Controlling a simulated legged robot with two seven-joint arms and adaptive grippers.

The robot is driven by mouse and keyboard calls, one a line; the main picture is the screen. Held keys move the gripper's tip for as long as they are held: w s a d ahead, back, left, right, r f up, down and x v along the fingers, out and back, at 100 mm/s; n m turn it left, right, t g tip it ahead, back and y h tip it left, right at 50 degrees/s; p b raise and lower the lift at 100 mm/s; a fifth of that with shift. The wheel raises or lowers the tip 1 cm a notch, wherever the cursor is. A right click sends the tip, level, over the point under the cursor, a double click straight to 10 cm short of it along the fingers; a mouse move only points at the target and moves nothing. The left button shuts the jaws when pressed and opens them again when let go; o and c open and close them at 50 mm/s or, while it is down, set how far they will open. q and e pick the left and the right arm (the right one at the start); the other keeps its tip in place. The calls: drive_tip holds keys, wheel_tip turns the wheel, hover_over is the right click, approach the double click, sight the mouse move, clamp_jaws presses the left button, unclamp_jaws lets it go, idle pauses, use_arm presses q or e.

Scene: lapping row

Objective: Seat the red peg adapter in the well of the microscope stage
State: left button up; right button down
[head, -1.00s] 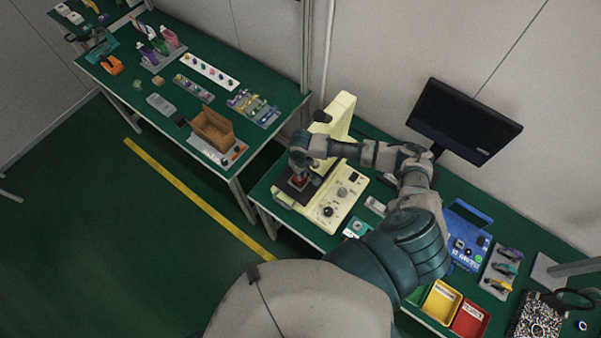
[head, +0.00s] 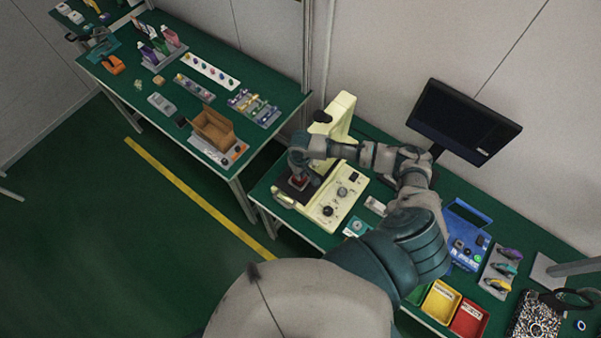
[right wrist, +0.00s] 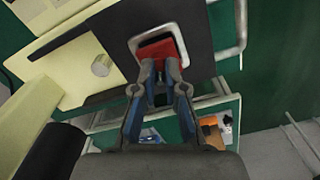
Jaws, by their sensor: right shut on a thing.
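The cream microscope (head: 345,118) stands at the left end of the near bench. Its dark stage plate (right wrist: 195,22) fills the upper middle of the right wrist view, with a pale-rimmed square well (right wrist: 184,62) in it. The red peg adapter (right wrist: 158,49) shows inside the outline of that rim. My right gripper (right wrist: 160,72) is shut on the adapter's near side, above the stage. In the head view the gripper (head: 299,176) hides most of the adapter. I cannot tell how deep the adapter sits. My left gripper is not in view.
A dark monitor (head: 463,122) stands behind my right arm. A blue case (head: 466,240), a yellow bin (head: 441,302) and a red bin (head: 469,318) are to the right. A second bench with an open cardboard box (head: 213,130) stands left, across a gap.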

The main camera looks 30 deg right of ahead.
drive_tip(key=shift+f, duration=0.85)
drive_tip(key=c, duration=1.2)
unclamp_jaws()
drive_tip(key=shift+o, duration=0.2)
wheel_tip(320, 180, up, 12)
drive_tip(key=shift+f, duration=0.15)
